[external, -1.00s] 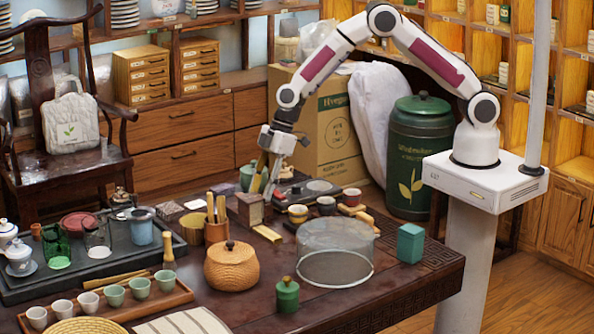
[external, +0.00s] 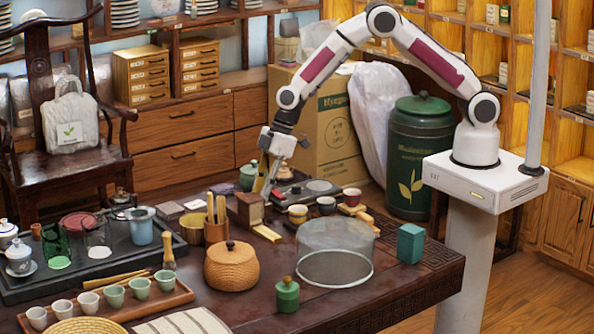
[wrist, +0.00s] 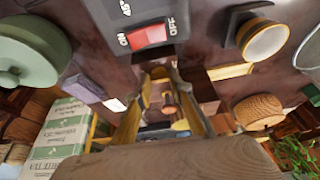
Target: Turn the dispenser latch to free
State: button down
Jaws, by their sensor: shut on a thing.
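My gripper (external: 266,190) points down beside a small wooden box (external: 246,209), which seems to be the dispenser, near the middle of the dark table. In the wrist view the two fingers (wrist: 161,75) reach forward with a narrow gap between them. They are shut on a small part that seems to be the dispenser latch; the fingers mostly hide it, and its angle cannot be told. A broad wooden surface (wrist: 170,163) fills the bottom of the wrist view, very close to the camera.
A grey device (external: 318,187) with a red switch (wrist: 152,35) marked ON and OFF lies just beyond my gripper. A green lidded jar (external: 248,177), small cups (external: 298,214), a tool holder (external: 216,231) and a mesh dome (external: 335,252) crowd the area.

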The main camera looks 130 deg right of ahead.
jog(key=shift+a+m+h, duration=0.15)
jog(key=shift+m+h, duration=0.65)
jog(key=shift+m, duration=1.2)
jog(key=shift+w+a+m+g+h, duration=0.1)
jog(key=shift+m+g+h, duration=0.2)
jog(key=shift+m, duration=0.7)
jog(key=shift+a+m+g+h, duration=0.1)
jog(key=shift+m+g+h, duration=0.15)
jog(key=shift+m, duration=0.75)
jog(key=shift+w+m+g+h, duration=0.1)
jog(key=shift+m+g+h, duration=0.35)
jog(key=shift+m, duration=1.55)
jog(key=shift+w+a+m+g+h, duration=0.15)
jog(key=shift+m+g, duration=0.3)
jog(key=shift+m, duration=0.65)
jog(key=shift+d+m+g+h, duration=0.1)
jog(key=shift+m+g+h, duration=0.25)
jog(key=shift+m, duration=0.75)
jog(key=c, duration=1.8)
grip_release()
jog(key=shift+r, duration=0.15)
